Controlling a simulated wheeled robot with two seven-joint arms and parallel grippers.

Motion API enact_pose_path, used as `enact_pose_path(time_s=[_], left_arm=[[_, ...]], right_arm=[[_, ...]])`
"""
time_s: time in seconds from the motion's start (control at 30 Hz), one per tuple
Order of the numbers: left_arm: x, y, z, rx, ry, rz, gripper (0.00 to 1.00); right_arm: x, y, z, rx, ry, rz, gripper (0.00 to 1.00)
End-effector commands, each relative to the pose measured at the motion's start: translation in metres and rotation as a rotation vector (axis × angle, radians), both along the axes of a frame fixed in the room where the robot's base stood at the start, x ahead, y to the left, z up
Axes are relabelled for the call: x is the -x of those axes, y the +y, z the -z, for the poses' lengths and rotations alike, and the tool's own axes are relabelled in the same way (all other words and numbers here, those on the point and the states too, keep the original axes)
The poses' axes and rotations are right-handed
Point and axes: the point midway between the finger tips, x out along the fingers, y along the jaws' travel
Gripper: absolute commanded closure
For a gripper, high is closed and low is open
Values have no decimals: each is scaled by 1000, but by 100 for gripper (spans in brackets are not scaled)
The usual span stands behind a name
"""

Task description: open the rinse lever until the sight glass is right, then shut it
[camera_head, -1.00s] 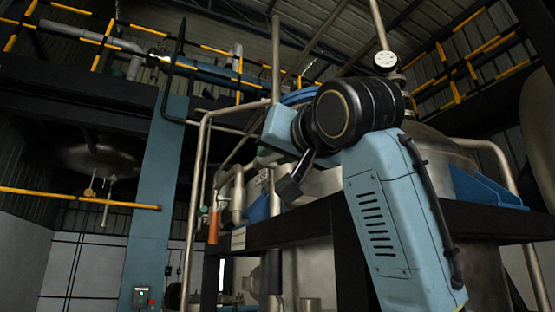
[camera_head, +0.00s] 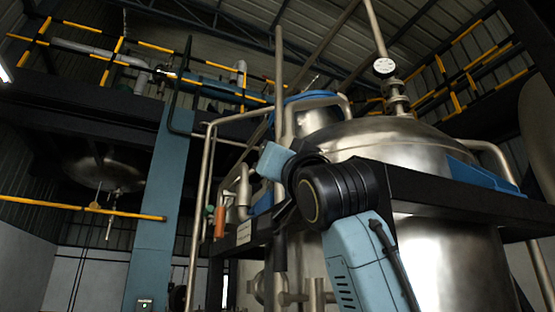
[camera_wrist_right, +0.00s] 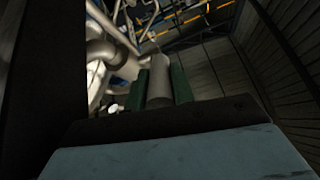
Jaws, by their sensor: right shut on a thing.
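In the right wrist view my right gripper (camera_wrist_right: 159,86) has its two dark green fingers closed on the sides of a pale grey cylindrical piece (camera_wrist_right: 159,75). I cannot tell whether this piece is the rinse lever's handle. In the head view my right arm crosses the centre, and its fingers cannot be made out there. An orange cylinder (camera_head: 220,223) hangs on the thin pipework left of my arm. I cannot pick out the sight glass or its level. My left gripper is not in view.
A large steel vessel (camera_head: 440,150) with a round white gauge (camera_head: 384,67) stands behind my arm. A black frame beam (camera_head: 450,195) runs in front of it. A blue column (camera_head: 157,210) and vertical pipes stand left. Yellow-black railings (camera_head: 90,45) line the upper level.

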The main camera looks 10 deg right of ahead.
Motion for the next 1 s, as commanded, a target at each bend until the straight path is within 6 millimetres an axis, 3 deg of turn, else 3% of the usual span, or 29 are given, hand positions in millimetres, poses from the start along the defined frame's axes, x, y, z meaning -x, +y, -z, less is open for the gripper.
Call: enact_pose_path(time_s=[0.27,0.3,0.43,0.77,1.0], left_arm=[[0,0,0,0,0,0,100],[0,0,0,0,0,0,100],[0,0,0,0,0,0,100],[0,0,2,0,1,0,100],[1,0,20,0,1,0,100]], right_arm=[[1,-1,-2,-2,-5,1,100],[1,-1,-2,-2,-5,1,72],[1,-1,-2,-2,-4,1,55],[3,-1,1,-1,-2,0,54],[29,-10,24,-2,-4,-2,54]])
